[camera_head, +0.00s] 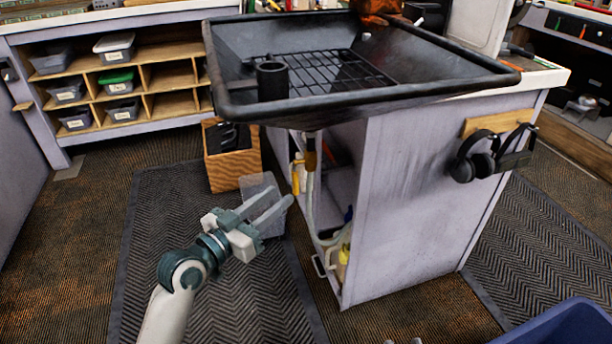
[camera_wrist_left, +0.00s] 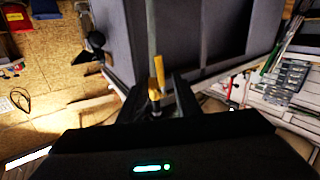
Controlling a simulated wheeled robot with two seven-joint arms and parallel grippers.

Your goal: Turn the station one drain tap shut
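The drain tap's yellow lever (camera_head: 296,178) hangs beside the drain pipe under the black basin (camera_head: 222,58), pointing roughly along the pipe. In the left wrist view the yellow lever (camera_wrist_left: 159,72) and its brass-coloured fitting (camera_wrist_left: 154,98) show between my finger lines. My left gripper (camera_head: 281,194) is open, with a clear gap between its fingers, just below and left of the lever in the head view. Its fingers (camera_wrist_left: 158,88) also show in the left wrist view, one either side of the tap. I cannot tell whether they touch it.
The bench cabinet (camera_head: 415,190) stands right of the pipe, with headphones (camera_head: 475,155) on its side. A yellowish jug (camera_head: 343,255) stands low inside it. A wooden box (camera_head: 232,172) and a translucent bin (camera_head: 262,190) stand behind my left gripper. A blue bin (camera_head: 560,325) is at lower right.

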